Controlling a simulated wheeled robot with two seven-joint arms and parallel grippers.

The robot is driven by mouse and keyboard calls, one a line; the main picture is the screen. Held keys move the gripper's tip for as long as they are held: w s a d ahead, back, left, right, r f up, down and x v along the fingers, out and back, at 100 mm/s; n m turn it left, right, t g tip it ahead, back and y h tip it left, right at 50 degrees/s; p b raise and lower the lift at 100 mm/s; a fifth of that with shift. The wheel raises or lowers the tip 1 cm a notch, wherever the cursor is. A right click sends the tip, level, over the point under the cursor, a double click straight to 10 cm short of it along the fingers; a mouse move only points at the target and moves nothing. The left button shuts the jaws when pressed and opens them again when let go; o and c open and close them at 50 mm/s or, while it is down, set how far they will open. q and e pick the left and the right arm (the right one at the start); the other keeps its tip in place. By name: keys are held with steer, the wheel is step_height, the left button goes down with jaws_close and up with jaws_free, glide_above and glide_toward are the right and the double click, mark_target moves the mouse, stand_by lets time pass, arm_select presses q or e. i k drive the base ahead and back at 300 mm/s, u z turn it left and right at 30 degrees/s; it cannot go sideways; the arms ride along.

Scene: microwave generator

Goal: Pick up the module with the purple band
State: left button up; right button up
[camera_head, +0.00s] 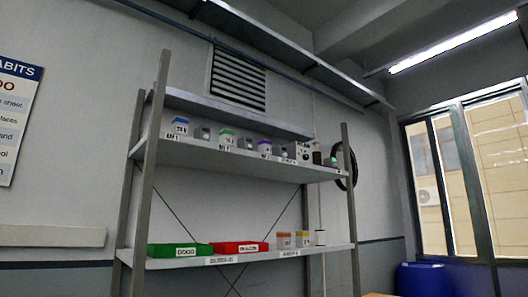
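A small module with a purple band (264,147) stands on the upper shelf of a metal rack, right of the middle. A module with a green band (227,139) stands to its left, and one with a blue band (179,128) farther left. Neither of my grippers shows in the head view.
The upper shelf (220,158) also holds small grey items between the modules, and a grey box (299,152) and dark bottle on the right. The lower shelf holds a green tray (168,250), a red tray (238,247) and orange-banded containers (284,241). A blue barrel (422,280) stands at right.

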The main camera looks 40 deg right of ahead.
mark_target(265, 145)
steer(key=z, duration=0.5)
steer(key=i, duration=0.45)
steer(key=z, duration=1.3)
steer(key=i, duration=1.1)
steer(key=u, duration=0.35)
steer(key=i, duration=1)
steer(key=u, duration=0.8)
